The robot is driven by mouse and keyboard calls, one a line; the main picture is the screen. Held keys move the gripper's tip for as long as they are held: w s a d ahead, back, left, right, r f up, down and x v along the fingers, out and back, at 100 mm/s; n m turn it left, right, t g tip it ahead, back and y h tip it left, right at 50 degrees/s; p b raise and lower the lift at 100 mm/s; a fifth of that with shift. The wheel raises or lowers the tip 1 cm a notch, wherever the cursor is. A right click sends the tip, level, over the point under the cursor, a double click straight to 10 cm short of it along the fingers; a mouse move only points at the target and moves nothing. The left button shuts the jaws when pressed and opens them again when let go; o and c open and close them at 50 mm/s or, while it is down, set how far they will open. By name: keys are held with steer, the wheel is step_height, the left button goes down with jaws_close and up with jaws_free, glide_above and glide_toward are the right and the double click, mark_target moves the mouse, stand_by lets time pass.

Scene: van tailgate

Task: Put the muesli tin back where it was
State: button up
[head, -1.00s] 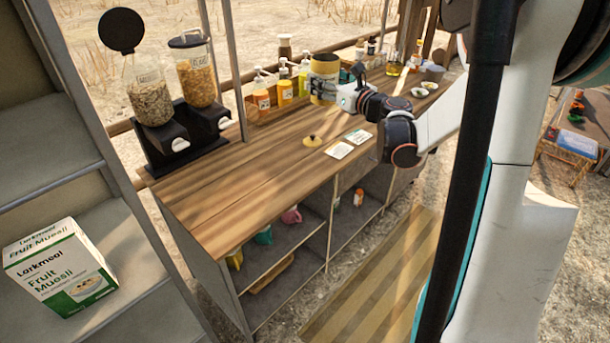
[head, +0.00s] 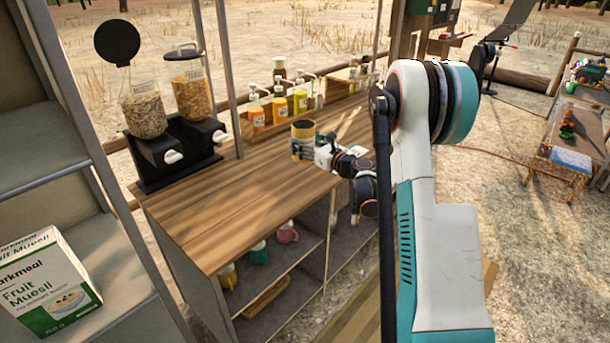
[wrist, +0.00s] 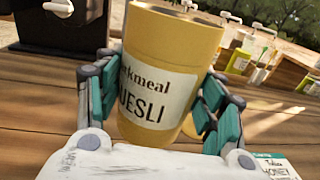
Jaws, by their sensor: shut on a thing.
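The muesli tin (wrist: 165,75) is a yellow cylinder with a cream label reading "MUESLI" in the wrist view. My gripper (wrist: 160,115) is shut on it, with teal pads on both sides of the tin. In the head view the tin (head: 302,139) is upright, with an open-looking dark top, at the end of my gripper (head: 318,150) over the wooden counter (head: 215,225). I cannot tell whether its base touches the counter. A yellow piece, perhaps the lid (wrist: 190,126), shows partly behind the tin in the wrist view.
Two cereal dispensers (head: 150,110) on a black stand (head: 172,155) are at the counter's left end. Pump bottles (head: 280,105) stand in a rack along the back. A fruit muesli box (head: 45,285) sits on the grey shelf (head: 120,265) at left. The counter's left front is clear.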

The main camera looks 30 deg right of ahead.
step_height(320, 180, down, 10)
steer(key=b, duration=0.3)
steer(key=shift+f, duration=0.15)
steer(key=o, duration=1.2)
steer(key=shift+o, duration=0.2)
steer(key=shift+s+d, duration=0.1)
steer(key=shift+s, duration=0.2)
steer(key=p+v, duration=0.2)
steer(key=v, duration=0.9)
steer(key=shift+s, duration=0.2)
